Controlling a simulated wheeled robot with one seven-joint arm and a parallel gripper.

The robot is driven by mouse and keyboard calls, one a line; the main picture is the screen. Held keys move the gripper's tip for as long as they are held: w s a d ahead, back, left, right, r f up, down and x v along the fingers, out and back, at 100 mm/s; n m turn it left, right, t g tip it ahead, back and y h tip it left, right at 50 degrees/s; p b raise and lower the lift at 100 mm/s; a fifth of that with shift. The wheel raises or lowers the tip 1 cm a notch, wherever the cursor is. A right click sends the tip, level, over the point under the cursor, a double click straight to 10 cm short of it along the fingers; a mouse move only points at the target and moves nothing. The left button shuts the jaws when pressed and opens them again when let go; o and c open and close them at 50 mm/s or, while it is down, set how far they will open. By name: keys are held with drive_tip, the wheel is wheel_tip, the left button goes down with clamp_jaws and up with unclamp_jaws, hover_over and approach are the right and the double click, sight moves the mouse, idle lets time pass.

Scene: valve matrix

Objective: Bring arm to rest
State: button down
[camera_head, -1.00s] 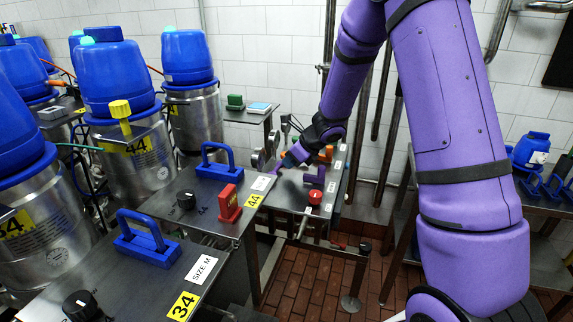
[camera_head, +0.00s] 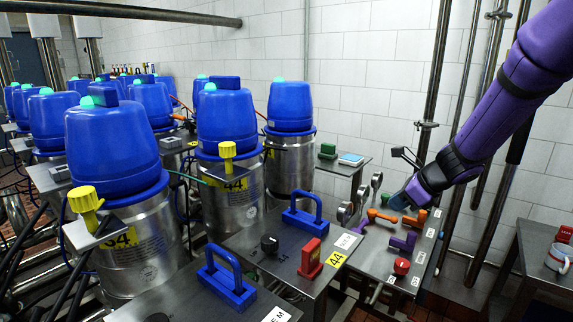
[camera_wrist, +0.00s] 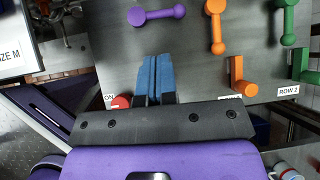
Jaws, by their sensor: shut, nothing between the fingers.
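My gripper (camera_head: 400,201) is at the end of my purple arm, at the right of the head view, over a grey metal panel (camera_head: 378,262) with coloured handles. In the wrist view its blue fingers (camera_wrist: 156,78) are pressed together with nothing between them. The fingers are over the panel, beside a red knob (camera_wrist: 121,102) and below a purple handle (camera_wrist: 157,15). I cannot tell the exact gap between the fingers and the panel.
An orange handle (camera_wrist: 216,27) and a green handle (camera_wrist: 289,22) lie right of the fingers. A neighbouring bench with a blue handle (camera_head: 302,217) and red block (camera_head: 310,259) stands left. Blue-topped tanks (camera_head: 224,118) fill the left. Vertical pipes (camera_head: 437,80) stand behind; a side table holds a mug (camera_head: 557,257).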

drive_tip(key=s+a+r+n+g+h, duration=0.1)
drive_tip(key=s+a+r+n, duration=0.1)
drive_tip(key=s+r+n, duration=0.65)
drive_tip(key=s+a+r+n+h, duration=0.1)
drive_tip(key=s+a+r+n, duration=0.2)
drive_tip(key=s+r+n, duration=0.6)
drive_tip(key=s+d+f+n+h, duration=0.2)
drive_tip(key=s+n, duration=0.6)
drive_tip(key=s, duration=0.6)
drive_tip(key=shift+d+h, duration=0.5)
drive_tip(key=shift+h, duration=0.1)
